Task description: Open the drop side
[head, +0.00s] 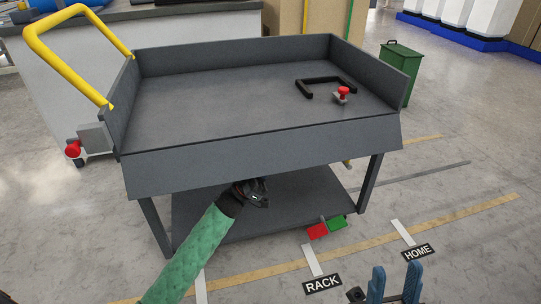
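The grey cart's drop side (265,158) is the long front panel. It hangs down from the front edge of the cart's deck (220,105), tilted slightly outward, and the deck is open along that edge. My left arm, in a green quilted sleeve, comes in from the lower left. The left gripper (252,192) is dark and sits just under the panel's lower edge, above the lower shelf. Its fingers are unclear, and I cannot tell whether it touches the panel. My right gripper (395,284) is at the bottom edge, with blue fingers apart and nothing between them.
A black handle (326,86) and a red knob (342,93) are on the deck. A yellow push bar (75,15) stands at left. Red (317,231) and green (337,223) pedals are low in front. RACK (322,284) and HOME (417,252) labels mark clear floor. A green bin (401,72) stands behind.

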